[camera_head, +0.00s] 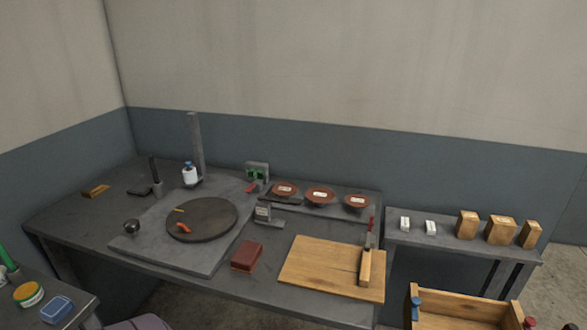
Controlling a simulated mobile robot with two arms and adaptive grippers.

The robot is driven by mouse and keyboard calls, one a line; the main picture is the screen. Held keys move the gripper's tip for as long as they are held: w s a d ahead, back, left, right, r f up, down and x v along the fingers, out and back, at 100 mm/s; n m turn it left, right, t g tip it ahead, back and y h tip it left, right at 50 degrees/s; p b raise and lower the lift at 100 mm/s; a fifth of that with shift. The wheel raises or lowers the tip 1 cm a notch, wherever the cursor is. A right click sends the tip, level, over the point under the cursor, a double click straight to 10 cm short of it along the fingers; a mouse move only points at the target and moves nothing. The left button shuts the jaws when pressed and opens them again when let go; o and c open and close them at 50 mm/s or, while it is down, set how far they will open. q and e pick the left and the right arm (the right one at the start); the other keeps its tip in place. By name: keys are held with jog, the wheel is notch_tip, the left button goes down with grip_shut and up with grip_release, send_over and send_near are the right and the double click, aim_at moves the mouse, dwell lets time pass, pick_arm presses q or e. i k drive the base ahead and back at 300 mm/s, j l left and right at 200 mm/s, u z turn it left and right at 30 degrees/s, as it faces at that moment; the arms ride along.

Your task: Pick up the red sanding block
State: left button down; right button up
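A dark red block (247,256), which looks like the red sanding block, lies on the grey workbench (215,276) near its front edge. It sits between the grey base plate (160,255) with the round dark disc and the wooden board. Its top is fully visible and nothing lies on it. Neither of my grippers shows in the head view.
The wooden board (320,265) bears a wooden-handled tool (366,262). A small grey stand (263,213) is behind the block. Several reddish round pieces (320,194) stand at the back. A wooden crate (460,307) is front right. A side table (75,309) is front left.

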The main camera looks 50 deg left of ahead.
aim_at(245, 259)
jog(key=u, duration=1.85)
